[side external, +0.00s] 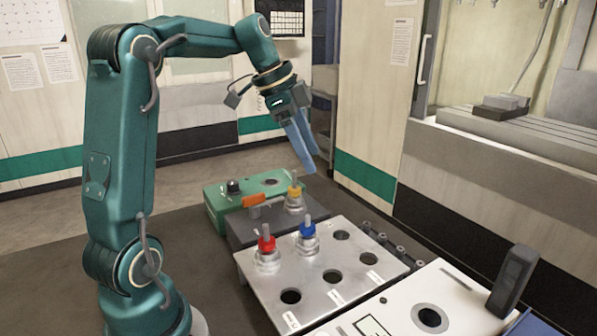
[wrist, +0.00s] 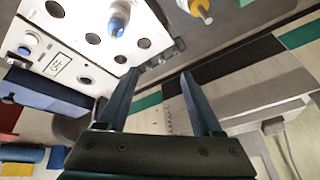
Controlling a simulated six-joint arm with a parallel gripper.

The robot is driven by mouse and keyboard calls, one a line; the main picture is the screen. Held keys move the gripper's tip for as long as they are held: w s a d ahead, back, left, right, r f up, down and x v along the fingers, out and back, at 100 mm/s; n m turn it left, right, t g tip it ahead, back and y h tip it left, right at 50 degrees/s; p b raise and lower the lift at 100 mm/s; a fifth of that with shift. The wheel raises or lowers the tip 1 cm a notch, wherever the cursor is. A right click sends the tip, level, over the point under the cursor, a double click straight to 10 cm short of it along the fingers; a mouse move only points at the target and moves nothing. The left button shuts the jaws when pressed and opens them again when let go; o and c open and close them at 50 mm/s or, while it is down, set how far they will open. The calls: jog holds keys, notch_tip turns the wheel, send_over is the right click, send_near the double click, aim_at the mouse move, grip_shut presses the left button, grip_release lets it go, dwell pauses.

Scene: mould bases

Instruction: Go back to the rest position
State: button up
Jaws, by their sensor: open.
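My gripper (side external: 308,150) is open and empty, raised above the far side of the work and angled down to the right. Its two blue fingers also show spread apart in the wrist view (wrist: 158,85), with nothing between them. The metal plate (side external: 328,299) with several round holes holds a red-topped part (side external: 267,244) and a blue-topped part (side external: 307,236), both upright. A yellow-topped part (side external: 294,197) stands on the dark grey block (side external: 240,233) behind the plate. The gripper is clear of all of these.
A green box (side external: 222,204) with a black knob stands at the back, an orange piece (side external: 254,200) near it. A white panel (side external: 400,310) with a dark upright device (side external: 513,280) is at front right. A machine enclosure (side external: 480,160) stands to the right. The air around the gripper is free.

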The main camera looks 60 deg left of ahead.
jog(key=s+d+r, duration=0.2)
jog(key=s+d, duration=0.1)
jog(key=d, duration=0.4)
jog(key=s+d+f+n+y, duration=0.1)
jog(key=s+d+f+n, duration=0.2)
jog(key=s, duration=0.3)
jog(key=s+d+f+n+t, duration=0.1)
jog(key=s+d+f+n, duration=0.2)
jog(key=s+f+n, duration=0.2)
jog(key=shift+s+d+y, duration=0.25)
jog(key=shift+s+y, duration=0.15)
jog(key=shift+s, duration=0.35)
